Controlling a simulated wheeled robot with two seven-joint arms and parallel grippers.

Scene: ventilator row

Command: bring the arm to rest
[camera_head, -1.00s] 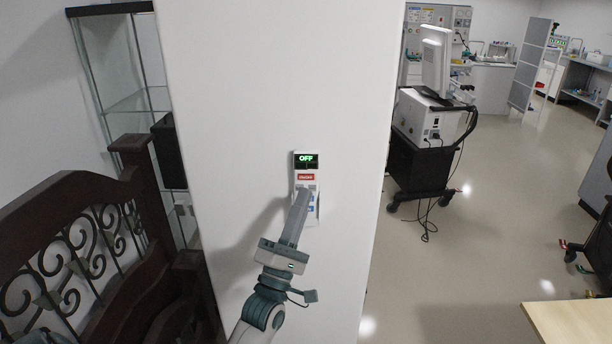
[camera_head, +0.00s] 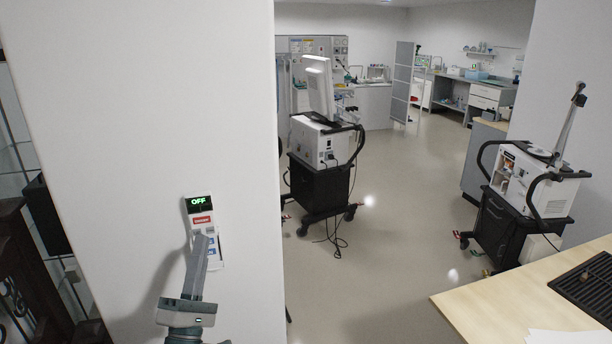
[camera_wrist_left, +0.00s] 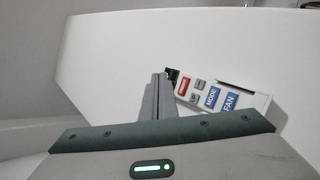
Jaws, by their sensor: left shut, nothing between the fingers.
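My left gripper (camera_head: 204,241) is shut and empty, raised in front of a white wall panel. In the left wrist view its closed fingers (camera_wrist_left: 158,80) point toward the panel's upper left part. The control panel (camera_head: 203,219) is white, with a dark display reading OFF in green and a red button. In the left wrist view the control panel (camera_wrist_left: 240,98) also shows grey buttons and blue MODE and FAN buttons. The fingers cover part of its lower half in the head view. I cannot tell whether they touch it. My right gripper is not in view.
A white wall (camera_head: 140,120) carries the panel. A ventilator on a black cart (camera_head: 320,185) stands behind it, another (camera_head: 510,220) at the right. A wooden table (camera_head: 480,308) fills the lower right corner. Open floor (camera_head: 400,200) lies between the carts.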

